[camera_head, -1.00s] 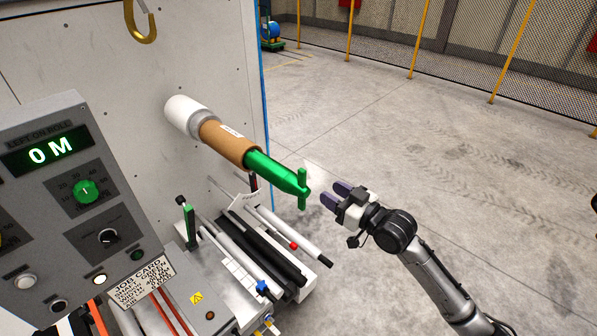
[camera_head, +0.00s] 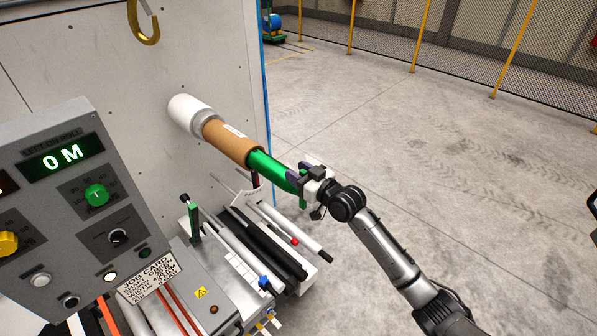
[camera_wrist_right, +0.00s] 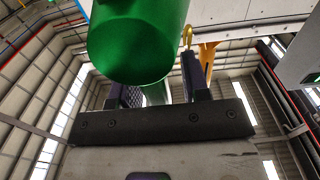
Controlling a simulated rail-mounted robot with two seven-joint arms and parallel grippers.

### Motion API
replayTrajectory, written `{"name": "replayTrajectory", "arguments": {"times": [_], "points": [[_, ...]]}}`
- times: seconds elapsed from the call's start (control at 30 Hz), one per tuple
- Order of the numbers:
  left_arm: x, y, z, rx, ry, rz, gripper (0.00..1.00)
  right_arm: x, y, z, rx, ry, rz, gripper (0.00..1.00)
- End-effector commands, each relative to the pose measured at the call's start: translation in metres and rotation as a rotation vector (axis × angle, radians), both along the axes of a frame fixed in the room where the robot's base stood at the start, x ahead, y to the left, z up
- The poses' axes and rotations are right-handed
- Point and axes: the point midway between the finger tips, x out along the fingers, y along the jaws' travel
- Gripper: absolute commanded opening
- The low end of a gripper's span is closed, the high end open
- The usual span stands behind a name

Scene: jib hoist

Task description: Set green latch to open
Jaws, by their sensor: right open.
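The green shaft (camera_head: 268,168) sticks out from the brown core, and its end shows large in the right wrist view (camera_wrist_right: 135,45). The green latch, a crossbar at the shaft's tip, is mostly hidden by my right gripper (camera_head: 302,173) in the head view; its lower end (camera_head: 303,202) shows below the gripper. My right gripper is open at the shaft's tip. In the right wrist view, a piece of the latch (camera_wrist_right: 157,93) shows between its two dark fingers (camera_wrist_right: 162,85). Contact cannot be told. My left gripper is not in view.
The brown core (camera_head: 230,143) sits on a white and grey mount on the pale wall panel. Below are a rack of black and white rods (camera_head: 270,245) and a green-handled lever (camera_head: 194,222). A control panel (camera_head: 75,200) stands left. The floor at right is clear.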

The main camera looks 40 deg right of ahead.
Motion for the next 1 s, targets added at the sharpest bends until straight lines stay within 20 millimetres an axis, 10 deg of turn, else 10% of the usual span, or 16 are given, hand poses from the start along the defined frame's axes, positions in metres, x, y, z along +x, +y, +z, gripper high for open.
{"name": "replayTrajectory", "arguments": {"times": [0.23, 0.67, 1.0], "points": [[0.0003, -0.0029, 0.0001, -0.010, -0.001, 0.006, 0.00, 0.0003, 0.0002, -0.0004, 0.000, 0.000, 0.000, 0.43], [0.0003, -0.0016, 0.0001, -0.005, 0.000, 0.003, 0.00, 0.0001, 0.0001, -0.0004, 0.000, 0.000, 0.000, 0.01], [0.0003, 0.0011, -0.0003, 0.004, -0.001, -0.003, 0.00, 0.0002, 0.0002, -0.0006, 0.000, 0.000, 0.000, 0.00]]}}
